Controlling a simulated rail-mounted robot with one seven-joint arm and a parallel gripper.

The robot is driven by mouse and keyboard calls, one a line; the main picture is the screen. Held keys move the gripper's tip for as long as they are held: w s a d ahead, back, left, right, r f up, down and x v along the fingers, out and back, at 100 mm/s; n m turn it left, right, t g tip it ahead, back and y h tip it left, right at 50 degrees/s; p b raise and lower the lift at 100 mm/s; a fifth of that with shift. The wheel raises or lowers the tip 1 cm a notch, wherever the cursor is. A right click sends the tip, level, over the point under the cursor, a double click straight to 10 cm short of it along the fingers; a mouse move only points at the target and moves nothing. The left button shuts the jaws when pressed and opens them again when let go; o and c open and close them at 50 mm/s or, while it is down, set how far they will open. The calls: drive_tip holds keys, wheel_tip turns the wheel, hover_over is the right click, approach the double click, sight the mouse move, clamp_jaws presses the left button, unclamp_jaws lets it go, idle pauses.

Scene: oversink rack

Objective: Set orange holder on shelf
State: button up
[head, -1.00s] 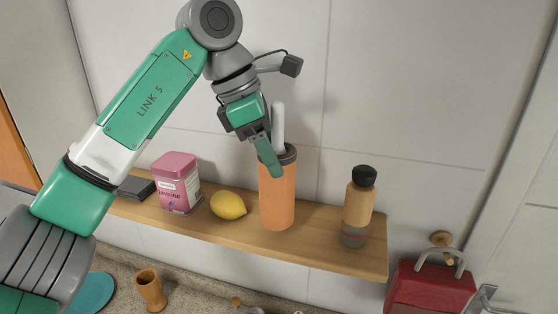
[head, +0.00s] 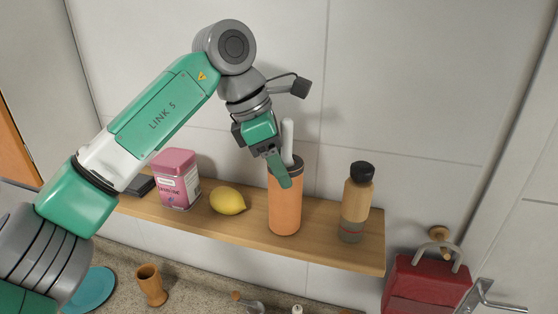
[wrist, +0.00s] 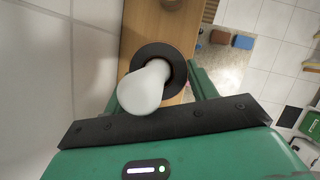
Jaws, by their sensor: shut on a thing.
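The orange holder (head: 285,209) is an upright cylinder with a dark rim and a white handle (head: 287,140) sticking out of its top. It is at the wooden shelf (head: 330,250), between the lemon and the bottle; whether its base touches the board I cannot tell. My gripper (head: 282,172) is shut on the holder near its rim, coming from above. In the wrist view the dark rim (wrist: 176,60) and the white handle (wrist: 145,88) sit between my green fingers.
On the shelf are a pink tin (head: 178,180), a lemon (head: 227,201) and a brown bottle with a black cap (head: 356,203), close to the holder's right. A red case (head: 425,285) hangs at the lower right. A wooden cup (head: 151,285) stands on the counter below.

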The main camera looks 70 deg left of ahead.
drive_tip(key=shift+f, duration=0.2)
drive_tip(key=o, duration=1.4)
drive_tip(key=v, duration=1.2)
drive_tip(key=shift+r, duration=0.25)
